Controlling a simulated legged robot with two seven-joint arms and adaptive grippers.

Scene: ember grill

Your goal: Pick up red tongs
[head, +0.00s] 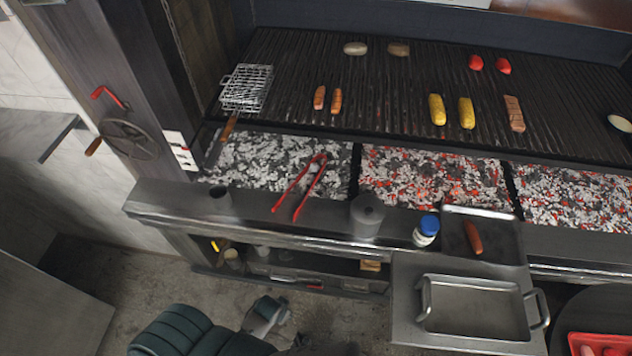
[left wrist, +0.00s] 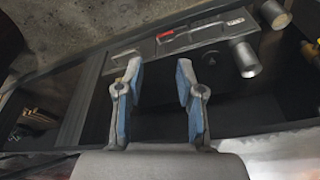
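The red tongs (head: 302,186) lie on the front ledge of the grill, with their far end over the grey coals and their legs spread. My left gripper (head: 270,310) is low in front of the grill, below and apart from the tongs. In the left wrist view, my left gripper (left wrist: 157,72) is open with nothing between its blue-padded fingers. That view shows the shelf under the ledge, and the tongs are not in it. My right gripper is not in view.
A blue-capped jar (head: 426,231) and a metal tray (head: 475,308) are farther right. The ledge (head: 290,228) overhangs a shelf holding small items. Hot coals (head: 430,180) glow behind.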

